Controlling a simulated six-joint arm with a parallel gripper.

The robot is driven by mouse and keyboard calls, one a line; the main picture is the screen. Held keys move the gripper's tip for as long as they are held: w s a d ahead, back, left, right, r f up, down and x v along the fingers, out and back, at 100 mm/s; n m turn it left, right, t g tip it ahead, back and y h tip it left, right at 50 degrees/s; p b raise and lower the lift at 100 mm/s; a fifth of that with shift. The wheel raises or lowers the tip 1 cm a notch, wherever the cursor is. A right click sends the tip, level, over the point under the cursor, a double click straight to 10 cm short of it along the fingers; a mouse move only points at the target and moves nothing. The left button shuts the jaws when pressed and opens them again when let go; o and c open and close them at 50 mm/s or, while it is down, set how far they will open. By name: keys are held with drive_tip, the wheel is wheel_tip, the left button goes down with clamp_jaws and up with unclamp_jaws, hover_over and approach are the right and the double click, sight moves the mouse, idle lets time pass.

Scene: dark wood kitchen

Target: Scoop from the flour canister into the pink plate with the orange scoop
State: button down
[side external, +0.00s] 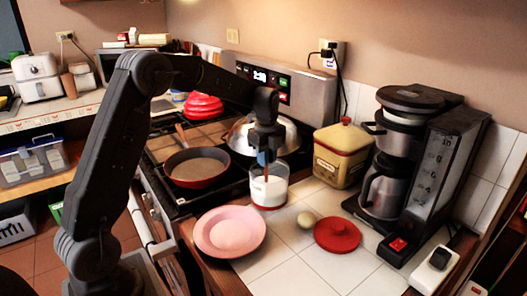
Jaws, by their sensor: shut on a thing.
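The flour canister (269,197) is a clear container with white flour in it and stands on the white tiles beside the stove. My gripper (265,152) points down just above its opening and is shut on the orange scoop (266,176). Only a thin part of the scoop shows, reaching down into the canister; its bowl is hard to make out. The pink plate (207,236) lies in front and to the left of the canister, near the counter edge. Its middle looks paler; I cannot tell whether flour lies there.
A red lid (337,236) and a pale round object (307,219) lie right of the canister. A yellow tin (342,155) and a coffee maker (408,165) stand behind and right. A pan (196,168) and a domed metal lid (250,136) are on the stove. Front tiles are clear.

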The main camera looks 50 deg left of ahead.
drive_tip(key=shift+r, duration=0.45)
drive_tip(key=shift+a+r, duration=0.15)
drive_tip(key=shift+r, duration=2.75)
drive_tip(key=shift+a+r, duration=0.15)
drive_tip(key=shift+r, duration=2.7)
drive_tip(key=shift+a+r, duration=0.15)
drive_tip(key=shift+r, duration=0.85)
drive_tip(key=shift+a+r, duration=0.15)
drive_tip(key=shift+r, duration=0.8)
drive_tip(key=shift+s+d, duration=0.1)
drive_tip(key=s+d+f+m+t, duration=0.1)
drive_tip(key=s+d+f+m, duration=0.25)
drive_tip(key=s, duration=0.25)
drive_tip(key=s+d+f+m+y, duration=0.1)
drive_tip(key=s+d+f+m, duration=0.1)
drive_tip(key=s+m, duration=0.25)
drive_tip(key=s+d+f+m+t, duration=0.1)
drive_tip(key=s+d+f+m, duration=0.25)
drive_tip(key=s, duration=0.25)
drive_tip(key=w+d+f+g+y, duration=0.3)
drive_tip(key=d+f+g+y, duration=0.1)
drive_tip(key=f+y, duration=0.1)
drive_tip(key=w+d+f+n+g+y, duration=0.1)
drive_tip(key=w+d+f+g+y, duration=0.2)
drive_tip(key=w+f+g+y, duration=0.1)
drive_tip(key=shift+d+f+g+y, duration=0.35)
drive_tip(key=shift+f+g+y, duration=0.15)
drive_tip(key=shift+f+y, duration=0.9)
drive_tip(key=shift+r, duration=0.25)
